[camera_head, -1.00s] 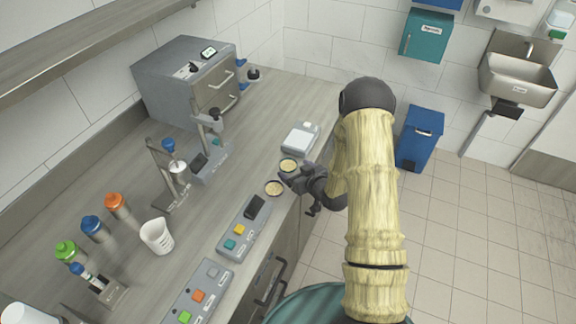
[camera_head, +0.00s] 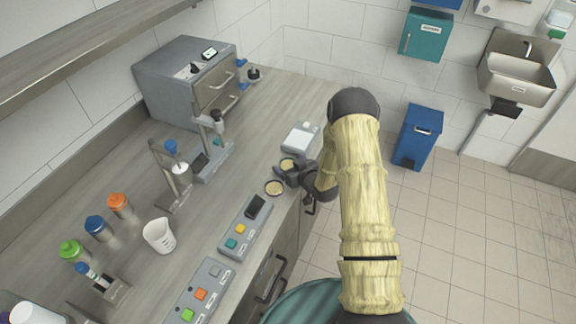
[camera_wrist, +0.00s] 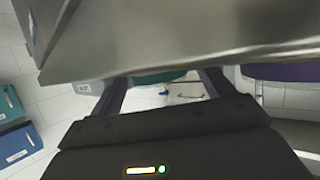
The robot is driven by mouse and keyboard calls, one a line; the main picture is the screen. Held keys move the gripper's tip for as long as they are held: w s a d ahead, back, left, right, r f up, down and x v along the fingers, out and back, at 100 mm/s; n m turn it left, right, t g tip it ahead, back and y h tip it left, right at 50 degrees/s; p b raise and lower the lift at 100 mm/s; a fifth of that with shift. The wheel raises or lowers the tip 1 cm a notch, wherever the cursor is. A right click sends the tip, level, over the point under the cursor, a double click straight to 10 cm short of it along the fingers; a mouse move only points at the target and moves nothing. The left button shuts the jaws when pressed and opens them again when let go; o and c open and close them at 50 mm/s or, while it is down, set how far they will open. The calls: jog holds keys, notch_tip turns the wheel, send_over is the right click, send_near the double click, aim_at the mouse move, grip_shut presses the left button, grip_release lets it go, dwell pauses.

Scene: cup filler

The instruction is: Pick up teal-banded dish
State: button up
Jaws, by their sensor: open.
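The teal-banded dish (camera_head: 287,163), round with pale contents, sits on the counter near its front edge. Its teal side shows between my fingers in the wrist view (camera_wrist: 152,79). My gripper (camera_head: 292,172) is at the dish's near right side and hides part of it. In the wrist view my gripper (camera_wrist: 165,77) is open, one finger on each side of the teal band; contact cannot be told. A second dish (camera_head: 274,188) stands close by, nearer the button panel; a purple band (camera_wrist: 285,73) shows outside the right finger.
A scale (camera_head: 301,137) stands just behind the teal-banded dish. A button panel (camera_head: 243,228) lies in front of the second dish. A white beaker (camera_head: 159,236) and several capped bottles stand farther left.

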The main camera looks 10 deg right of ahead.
aim_at(290, 165)
jog(key=c, duration=1.1)
jog(key=shift+o, duration=0.2)
jog(key=shift+r, duration=0.1)
notch_tip(290, 165, up, 10)
jog(key=b, duration=0.1)
jog(key=shift+b, duration=0.4)
